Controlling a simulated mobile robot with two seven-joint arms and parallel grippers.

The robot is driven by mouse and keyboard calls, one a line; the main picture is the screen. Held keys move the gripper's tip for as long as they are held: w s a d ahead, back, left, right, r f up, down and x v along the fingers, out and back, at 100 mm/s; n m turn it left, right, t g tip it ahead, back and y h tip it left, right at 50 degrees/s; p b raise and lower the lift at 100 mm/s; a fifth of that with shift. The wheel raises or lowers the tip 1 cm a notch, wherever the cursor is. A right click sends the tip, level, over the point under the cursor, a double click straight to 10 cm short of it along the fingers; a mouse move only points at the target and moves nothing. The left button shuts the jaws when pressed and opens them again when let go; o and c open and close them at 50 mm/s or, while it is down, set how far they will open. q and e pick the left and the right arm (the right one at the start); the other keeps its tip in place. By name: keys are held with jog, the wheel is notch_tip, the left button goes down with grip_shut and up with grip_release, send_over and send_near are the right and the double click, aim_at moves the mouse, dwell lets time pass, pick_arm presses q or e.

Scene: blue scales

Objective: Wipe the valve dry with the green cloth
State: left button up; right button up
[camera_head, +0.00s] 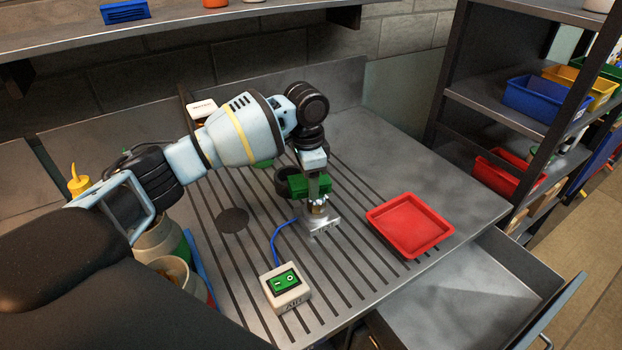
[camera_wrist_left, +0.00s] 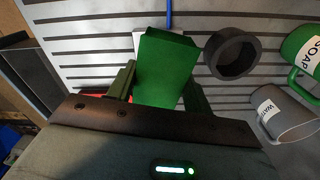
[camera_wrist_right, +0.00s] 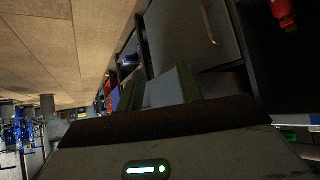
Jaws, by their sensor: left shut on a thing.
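The green cloth (camera_head: 311,187) is a folded block in my left gripper (camera_head: 316,176). The left wrist view shows the cloth (camera_wrist_left: 165,68) between both fingers. It is just above the small valve (camera_head: 318,207), which stands on a pale metal block (camera_head: 322,224). I cannot tell whether cloth and valve touch. In the left wrist view the cloth hides the valve. My right gripper (camera_wrist_right: 160,90) shows only in the right wrist view, away from the bench. Its fingers look apart, with nothing clearly held.
A blue hose runs from the metal block to a switch box (camera_head: 286,288) in front. A red tray (camera_head: 410,226) lies to the right. An open drawer (camera_head: 470,290) sticks out.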

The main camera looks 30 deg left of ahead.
pick_arm(q)
jog(key=shift+s+a, duration=0.25)
jog(key=shift+s, duration=0.05)
pick_arm(e)
jog(key=shift+w+r, duration=0.35)
jog(key=shift+r, duration=0.05)
pick_arm(q)
jog(key=shift+w+d+f, duration=0.15)
jog(key=shift+w+d, duration=0.45)
jog(key=shift+d, duration=0.05)
pick_arm(e)
jog(key=shift+s+f, duration=0.3)
jog(key=shift+r, duration=0.1)
